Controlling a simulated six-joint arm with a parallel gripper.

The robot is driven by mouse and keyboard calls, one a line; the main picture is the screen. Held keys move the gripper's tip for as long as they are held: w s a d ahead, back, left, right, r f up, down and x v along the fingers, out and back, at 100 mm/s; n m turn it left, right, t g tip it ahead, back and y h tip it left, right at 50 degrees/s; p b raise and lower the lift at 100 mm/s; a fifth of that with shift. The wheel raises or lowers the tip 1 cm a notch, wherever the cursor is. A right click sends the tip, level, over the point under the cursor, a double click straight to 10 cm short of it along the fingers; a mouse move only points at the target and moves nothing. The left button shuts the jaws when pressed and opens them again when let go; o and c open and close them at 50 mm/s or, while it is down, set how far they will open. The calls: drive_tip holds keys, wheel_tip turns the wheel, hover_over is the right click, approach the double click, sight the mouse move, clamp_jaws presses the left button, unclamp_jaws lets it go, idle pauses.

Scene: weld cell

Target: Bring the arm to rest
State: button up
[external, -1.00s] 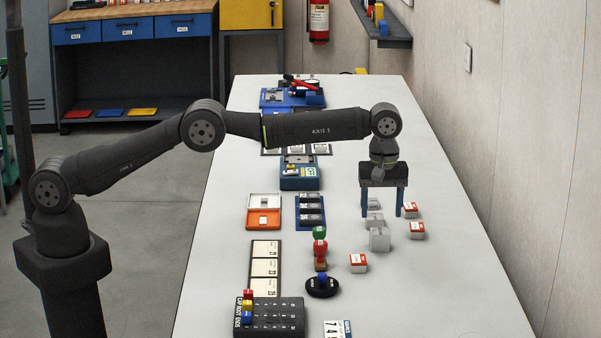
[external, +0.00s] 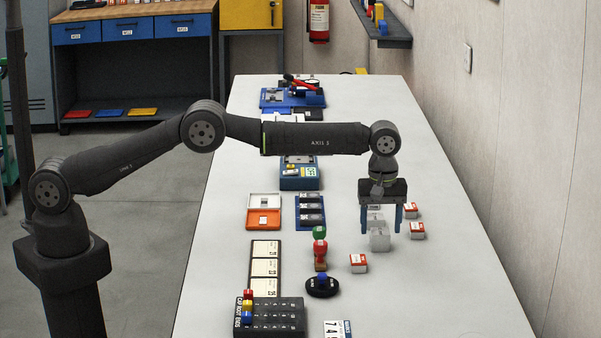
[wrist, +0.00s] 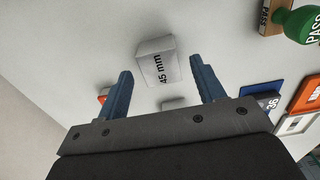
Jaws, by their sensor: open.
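My gripper (external: 381,218) points down over the right side of the bench, with its two blue fingers apart. In the wrist view, my gripper (wrist: 160,80) is open, and a grey block marked "45 mm" (wrist: 157,63) shows beyond the gap between the fingertips. In the external view that grey block (external: 379,240) stands on the bench just in front of the fingers. A second, smaller grey block (external: 375,221) shows partly between the fingers. Nothing is visibly held. Whether a finger touches a block cannot be told.
Red-and-white blocks (external: 417,230) stand close to the right of my gripper, and another (external: 358,263) stands nearer. A green-topped stamp (external: 319,233), a red stamp (external: 320,255) and a black round base (external: 322,287) stand to the left. The bench (external: 450,290) is clear at front right.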

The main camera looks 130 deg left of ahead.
drive_tip(key=shift+r, duration=0.4)
drive_tip(key=shift+d+r, duration=0.1)
drive_tip(key=shift+d, duration=0.15)
